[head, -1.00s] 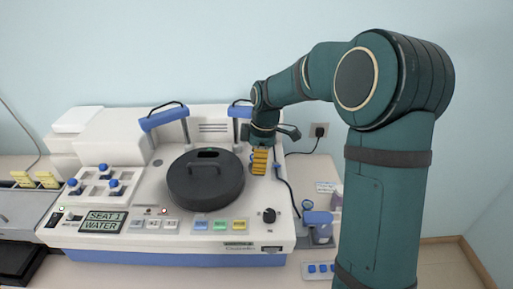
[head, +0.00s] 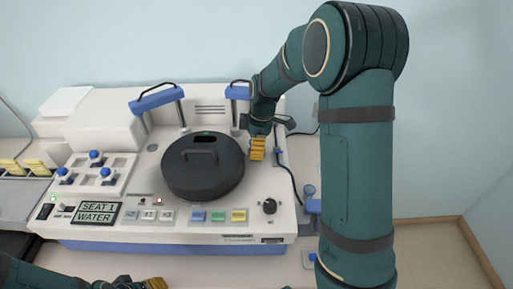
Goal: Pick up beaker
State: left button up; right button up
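I cannot make out a beaker in the head view. My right gripper (head: 257,149), with yellow finger pads, points down over the right rear of the white staining machine (head: 250,236), beside the round black lid (head: 203,180). Its fingers overlap from this angle, so I cannot tell whether they are open or shut or hold anything. My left gripper (head: 150,284) shows only partly at the bottom edge, in front of the machine. Its yellow pad is visible, but its opening is cut off.
Blue-handled posts (head: 154,101) stand at the machine's back. A white block with blue knobs (head: 96,172) sits at its left. A black cable (head: 290,180) runs behind the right gripper. My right arm hides much of the counter at right.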

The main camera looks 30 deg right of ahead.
jog(key=shift+f, duration=0.4)
jog(key=c, duration=1.2)
jog(key=shift+a, duration=0.1)
jog(key=shift+r, duration=0.15)
